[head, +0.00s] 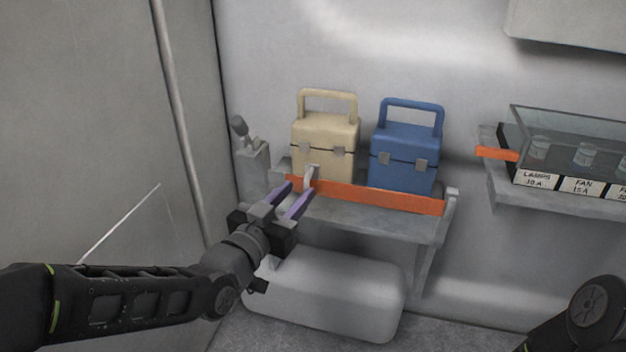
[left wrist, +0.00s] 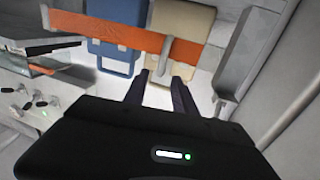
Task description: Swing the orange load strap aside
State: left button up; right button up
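The orange load strap (head: 375,193) runs straight across the front of the grey shelf, before a cream case (head: 325,138) and a blue case (head: 404,158). A pale handle (head: 312,177) stands out near the strap's left end. My left gripper (head: 297,190) is at that end, its purple-sided fingers apart and pointing at the handle. The left wrist view shows the strap (left wrist: 110,28) beyond the open fingers (left wrist: 162,78), with the pale handle (left wrist: 161,57) in line with the gap. I cannot tell whether the fingers touch it. My right gripper is out of view.
The grey shelf (head: 400,225) has a bracket post at its right end. A rounded grey tank (head: 325,290) lies below. A glass-topped box (head: 575,150) with labels sits on another ledge at right, beside a short orange bar (head: 496,153). A wall with a pipe (head: 180,120) is at left.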

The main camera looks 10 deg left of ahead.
aim_at(308, 182)
pick_arm(q)
jog(key=shift+b+x, duration=0.7)
jog(key=shift+x, duration=3.25)
grip_shut()
jog(key=shift+d, duration=0.1)
